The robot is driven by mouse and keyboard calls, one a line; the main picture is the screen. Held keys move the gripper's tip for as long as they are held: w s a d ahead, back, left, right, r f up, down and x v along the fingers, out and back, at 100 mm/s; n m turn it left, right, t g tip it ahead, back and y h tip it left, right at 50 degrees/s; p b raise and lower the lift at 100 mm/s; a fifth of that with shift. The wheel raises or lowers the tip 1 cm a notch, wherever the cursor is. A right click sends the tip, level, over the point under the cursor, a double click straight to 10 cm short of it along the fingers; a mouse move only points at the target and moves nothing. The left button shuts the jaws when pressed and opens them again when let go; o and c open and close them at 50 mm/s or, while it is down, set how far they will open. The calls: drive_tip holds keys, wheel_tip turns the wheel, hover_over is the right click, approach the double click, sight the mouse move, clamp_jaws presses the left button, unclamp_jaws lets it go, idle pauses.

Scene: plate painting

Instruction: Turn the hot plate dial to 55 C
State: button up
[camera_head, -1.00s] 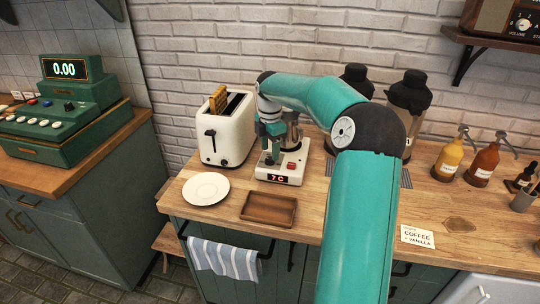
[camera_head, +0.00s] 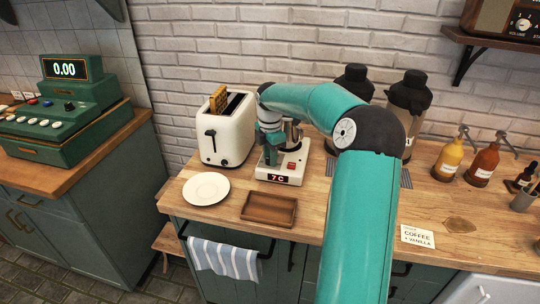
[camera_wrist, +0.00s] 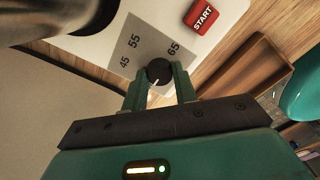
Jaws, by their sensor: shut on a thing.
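The white hot plate (camera_head: 283,181) stands on the wooden counter, and its red display (camera_head: 278,178) reads 7 C. In the wrist view, its black dial (camera_wrist: 159,71) sits on a grey panel (camera_wrist: 146,50) marked 45, 55 and 65. A white pointer mark shows on the dial's lower side, pointing away from the printed numbers. My gripper (camera_wrist: 160,84) is shut on the dial, with one finger on each side. In the head view, my gripper (camera_head: 271,155) is over the left part of the hot plate, and the dial is hidden.
A red START button (camera_wrist: 201,17) is beside the dial panel. A metal vessel (camera_head: 294,133) stands on the hot plate. A white toaster (camera_head: 224,138) is close on the left. A white plate (camera_head: 206,188) and a brown tray (camera_head: 268,209) lie in front.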

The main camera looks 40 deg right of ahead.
drive_tip(key=m, duration=0.5)
drive_tip(key=shift+m, duration=0.3)
drive_tip(key=m, duration=1.2)
drive_tip(key=shift+m, duration=0.4)
drive_tip(key=m, duration=0.5)
drive_tip(key=o, duration=1)
